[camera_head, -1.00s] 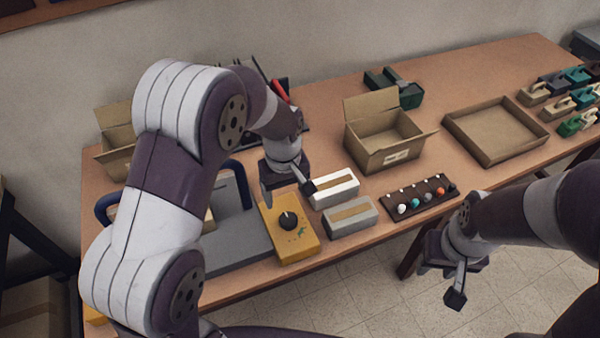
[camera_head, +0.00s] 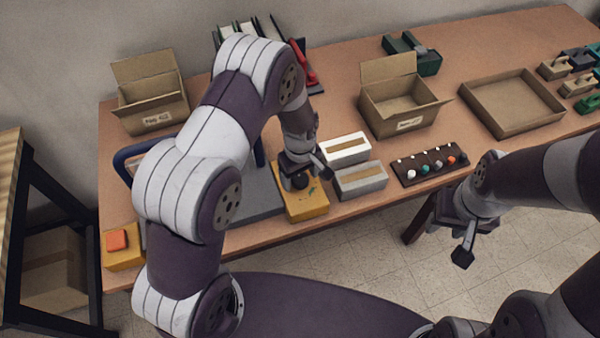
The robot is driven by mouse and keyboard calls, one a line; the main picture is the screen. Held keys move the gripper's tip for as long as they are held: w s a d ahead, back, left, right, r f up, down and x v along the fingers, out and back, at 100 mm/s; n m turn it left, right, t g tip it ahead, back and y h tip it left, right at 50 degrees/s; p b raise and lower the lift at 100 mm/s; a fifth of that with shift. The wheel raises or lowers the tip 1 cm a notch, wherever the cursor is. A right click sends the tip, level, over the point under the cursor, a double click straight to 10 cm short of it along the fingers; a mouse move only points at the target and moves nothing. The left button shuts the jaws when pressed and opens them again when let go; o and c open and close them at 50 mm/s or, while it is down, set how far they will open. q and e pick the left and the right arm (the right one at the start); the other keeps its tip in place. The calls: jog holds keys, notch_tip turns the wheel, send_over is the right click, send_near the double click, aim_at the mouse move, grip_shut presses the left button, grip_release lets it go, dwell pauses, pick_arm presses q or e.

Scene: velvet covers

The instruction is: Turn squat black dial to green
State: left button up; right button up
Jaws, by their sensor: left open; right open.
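The squat black dial (camera_head: 300,181) sits on top of a yellow box (camera_head: 305,205) near the front edge of the table. It is partly hidden by my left gripper. A small green mark (camera_head: 314,191) shows on the box to the right of the dial. My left gripper (camera_head: 302,180) is open and low over the box, with its fingers around or just above the dial; I cannot tell whether they touch it. My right gripper (camera_head: 463,245) is open and empty, in front of the table's edge over the floor.
A white block (camera_head: 344,150) and a grey block (camera_head: 360,181) stand close to the right of the yellow box. A dark strip with coloured knobs (camera_head: 430,164) lies further right. A yellow box with an orange button (camera_head: 117,240) is at the left. Open cardboard boxes (camera_head: 398,108) stand behind.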

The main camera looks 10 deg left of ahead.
pick_arm(q)
jog(key=shift+w+f, duration=0.1)
jog(key=c, duration=1.1)
jog(key=shift+o, duration=0.3)
